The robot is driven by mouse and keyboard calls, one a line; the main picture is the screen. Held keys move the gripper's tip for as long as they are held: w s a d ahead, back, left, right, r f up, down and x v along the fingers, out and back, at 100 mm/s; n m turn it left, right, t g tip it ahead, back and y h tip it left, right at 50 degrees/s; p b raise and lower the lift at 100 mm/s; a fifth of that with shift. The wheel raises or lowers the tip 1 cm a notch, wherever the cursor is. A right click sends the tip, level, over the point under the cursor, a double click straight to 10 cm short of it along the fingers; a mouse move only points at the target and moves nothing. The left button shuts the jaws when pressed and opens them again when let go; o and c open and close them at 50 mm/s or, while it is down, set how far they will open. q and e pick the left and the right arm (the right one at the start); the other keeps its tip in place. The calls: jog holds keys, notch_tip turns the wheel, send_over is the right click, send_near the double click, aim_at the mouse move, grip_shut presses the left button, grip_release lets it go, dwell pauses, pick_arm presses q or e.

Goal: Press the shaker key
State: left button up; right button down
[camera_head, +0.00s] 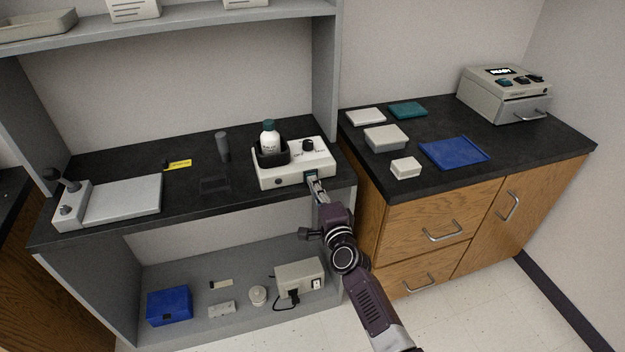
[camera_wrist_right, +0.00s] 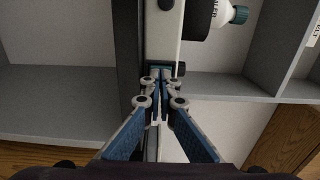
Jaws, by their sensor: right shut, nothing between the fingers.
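The shaker (camera_head: 293,172) is a white box on the black counter. It carries a white bottle (camera_head: 269,139) with a teal cap in a black holder, and a black knob (camera_head: 308,145). I cannot tell whether the key is pushed in. My left gripper is out of view.
A grey slide device (camera_head: 120,200) stands at the counter's left. The shelf below holds a blue box (camera_head: 169,305) and a beige power box (camera_head: 299,277). A blue tray (camera_head: 455,152) is on the right counter.

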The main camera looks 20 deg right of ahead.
jog(key=shift+s, duration=0.1)
jog(key=s+p, duration=0.2)
jog(key=s, duration=0.4)
jog(key=shift+s+d, duration=0.15)
jog(key=shift+s, duration=0.25)
dwell(0.7)
